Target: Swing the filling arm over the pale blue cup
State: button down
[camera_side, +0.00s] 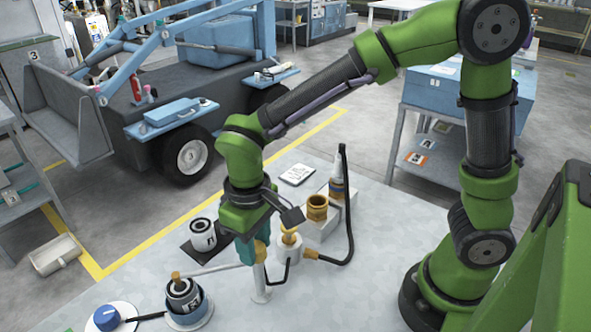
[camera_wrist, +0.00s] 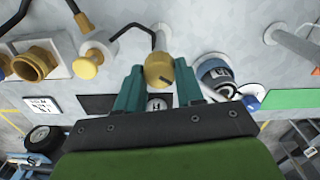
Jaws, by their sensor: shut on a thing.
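In the side view, the pale blue cup (camera_side: 188,319) stands at the front left with a dark, white-labelled can inside it. The cup also shows in the wrist view (camera_wrist: 222,92), right of my fingers. The filling arm (camera_side: 215,268) is a thin pale rod running left from my gripper to a brass end that appears at the can's top edge; its height above the can is unclear. My gripper (camera_side: 261,250) has teal fingers. They are shut on the filling arm's brass part (camera_wrist: 158,72), in line with a white post (camera_side: 260,285). The fingers partly hide the grip.
A blue knob on a white disc (camera_side: 107,318) lies left of the cup. A labelled can (camera_side: 203,235) stands on a black mat. Bare tabletop lies in front.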

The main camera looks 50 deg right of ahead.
jog(key=c, duration=0.7)
grip_release()
jog(key=shift+r, duration=0.1)
notch_tip(320, 180, up, 17)
jog(key=s+d+f+m+t+y, duration=0.1)
jog(key=s+d+f+m+t, duration=0.1)
jog(key=d, duration=0.5)
jog(key=s+d+f+m+t+y, duration=0.1)
jog(key=s+d+f+m+t, duration=0.2)
jog(key=s+d+t, duration=0.2)
jog(key=d, duration=0.3)
jog(key=shift+d+m, duration=0.15)
jog(key=shift+m, duration=0.15)
